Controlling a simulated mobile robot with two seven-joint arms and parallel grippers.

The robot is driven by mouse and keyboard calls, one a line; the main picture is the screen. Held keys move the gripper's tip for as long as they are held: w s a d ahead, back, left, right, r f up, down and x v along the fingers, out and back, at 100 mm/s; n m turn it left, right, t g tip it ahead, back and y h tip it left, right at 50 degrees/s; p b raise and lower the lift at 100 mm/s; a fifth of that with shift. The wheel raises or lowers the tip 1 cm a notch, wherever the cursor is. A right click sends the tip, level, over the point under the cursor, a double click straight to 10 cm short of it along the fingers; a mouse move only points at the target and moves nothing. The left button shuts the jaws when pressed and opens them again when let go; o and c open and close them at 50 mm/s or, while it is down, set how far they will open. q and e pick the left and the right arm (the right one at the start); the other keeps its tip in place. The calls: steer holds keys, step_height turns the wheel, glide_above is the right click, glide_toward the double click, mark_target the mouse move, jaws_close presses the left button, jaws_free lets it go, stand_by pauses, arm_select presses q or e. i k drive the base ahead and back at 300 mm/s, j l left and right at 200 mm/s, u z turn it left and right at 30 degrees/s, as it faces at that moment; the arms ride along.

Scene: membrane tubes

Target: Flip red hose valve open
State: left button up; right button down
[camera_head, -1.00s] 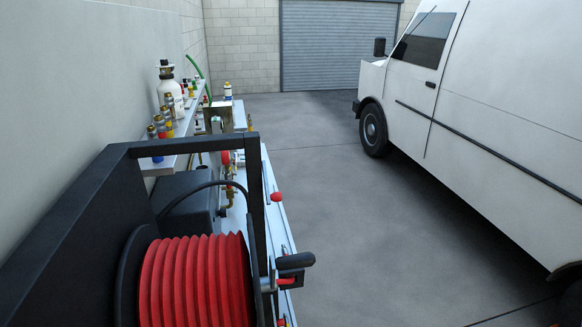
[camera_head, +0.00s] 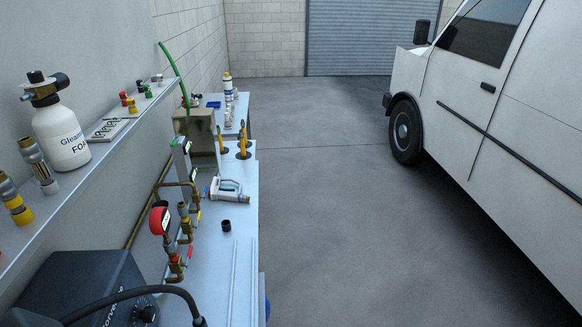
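A brass pipe assembly with several valves and fittings runs along the left side of the bench. Small red parts (camera_head: 176,266) show on its near fittings, below a red-rimmed gauge (camera_head: 160,219). I cannot tell whether one of them is the red hose valve, or whether any valve is open or closed. The red hose reel is outside the present view. Neither of my grippers is in view.
The light metal bench (camera_head: 222,262) holds a grey-white device (camera_head: 229,190) and a small black cap (camera_head: 226,226). A shelf with a white foam bottle (camera_head: 61,137) runs along the left wall. A white van (camera_head: 490,110) stands right; grey floor (camera_head: 325,200) between is clear.

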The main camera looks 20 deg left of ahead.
mark_target(189, 253)
steer(key=i, duration=2.25)
steer(key=i+u, duration=0.1)
steer(key=u, duration=4.2)
